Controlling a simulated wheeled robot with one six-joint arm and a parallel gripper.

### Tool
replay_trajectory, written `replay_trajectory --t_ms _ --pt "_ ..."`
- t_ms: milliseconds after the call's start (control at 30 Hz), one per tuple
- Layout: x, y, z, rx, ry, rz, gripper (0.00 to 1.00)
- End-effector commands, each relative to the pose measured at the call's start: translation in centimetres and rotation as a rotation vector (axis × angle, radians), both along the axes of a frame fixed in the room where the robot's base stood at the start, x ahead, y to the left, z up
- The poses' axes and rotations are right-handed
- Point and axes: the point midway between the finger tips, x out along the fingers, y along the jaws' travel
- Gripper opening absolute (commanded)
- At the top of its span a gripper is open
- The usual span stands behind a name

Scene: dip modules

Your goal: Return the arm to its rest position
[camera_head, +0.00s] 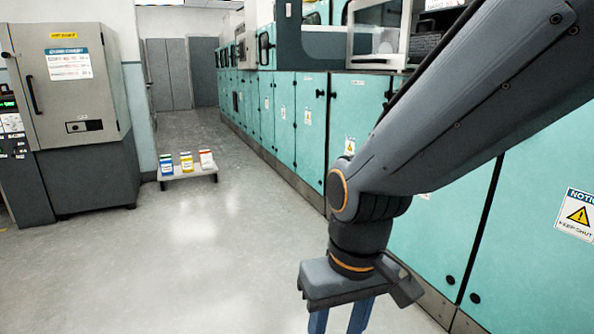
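My arm comes in from the upper right and reaches down across the right half of the head view. My gripper (340,318) hangs at its end near the bottom edge and points down over the bare floor. Two blue fingers show below the grey gripper body, with a gap between them. Their tips are cut off by the frame's lower edge. I see nothing between the visible parts of the fingers.
A row of teal cabinets (350,110) with warning labels runs along the right, behind my arm. A grey oven-like machine (75,85) stands at left. A low grey stand (187,176) with blue, yellow and red-labelled boxes sits mid-floor. The central floor (190,260) is clear.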

Motion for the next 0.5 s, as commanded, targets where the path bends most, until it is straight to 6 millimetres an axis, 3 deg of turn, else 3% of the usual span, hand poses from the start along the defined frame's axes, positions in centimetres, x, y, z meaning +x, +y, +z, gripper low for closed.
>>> replay_trajectory --t_ms 33,500 --pt "-0.2 -0.8 1.8 -0.006 0.003 -0.022 0.43" --pt "-0.6 -7.2 10.2 -0.046 0.019 -0.192 0.43"
